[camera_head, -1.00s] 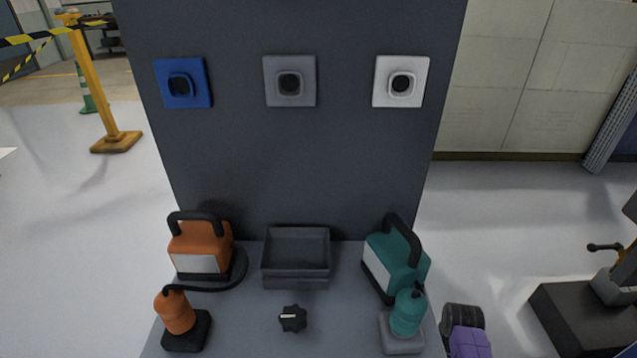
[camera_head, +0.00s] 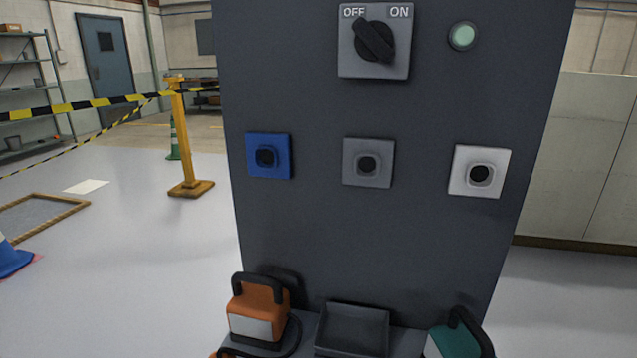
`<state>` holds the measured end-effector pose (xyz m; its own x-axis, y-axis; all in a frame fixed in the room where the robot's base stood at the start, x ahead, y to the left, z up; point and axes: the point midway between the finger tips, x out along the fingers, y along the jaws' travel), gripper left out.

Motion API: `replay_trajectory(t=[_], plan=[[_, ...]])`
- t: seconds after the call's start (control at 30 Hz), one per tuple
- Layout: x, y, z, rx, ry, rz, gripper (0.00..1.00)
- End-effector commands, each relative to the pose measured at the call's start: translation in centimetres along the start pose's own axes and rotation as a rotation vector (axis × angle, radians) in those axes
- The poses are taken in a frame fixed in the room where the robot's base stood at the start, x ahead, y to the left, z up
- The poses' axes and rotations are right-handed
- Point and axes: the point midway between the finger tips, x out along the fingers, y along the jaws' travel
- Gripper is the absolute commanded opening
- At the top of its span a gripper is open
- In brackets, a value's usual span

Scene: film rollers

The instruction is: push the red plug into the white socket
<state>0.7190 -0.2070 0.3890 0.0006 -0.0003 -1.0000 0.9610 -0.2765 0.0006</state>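The white socket (camera_head: 480,172) is a square plate with a raised ring and a dark round opening, at the right of the row on the dark upright panel. Its opening looks empty. I see no plainly red plug. The nearest in colour is an orange block (camera_head: 257,311) with a black handle and a pale front, standing low at the left of the panel's shelf; I cannot tell if it is the plug. A black cable curves beside it. My gripper is not in view.
A blue socket (camera_head: 268,156) and a grey socket (camera_head: 368,162) share the row. Above are an OFF/ON rotary switch (camera_head: 374,41) and a pale green lamp (camera_head: 462,36). A grey tray (camera_head: 352,330) and a teal block (camera_head: 455,341) stand below.

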Motion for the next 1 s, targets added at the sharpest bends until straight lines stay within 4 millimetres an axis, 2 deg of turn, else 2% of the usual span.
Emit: replay_trajectory(t=[0.67, 1.0], plan=[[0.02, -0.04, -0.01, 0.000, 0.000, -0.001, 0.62], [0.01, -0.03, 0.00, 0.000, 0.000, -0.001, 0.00]])
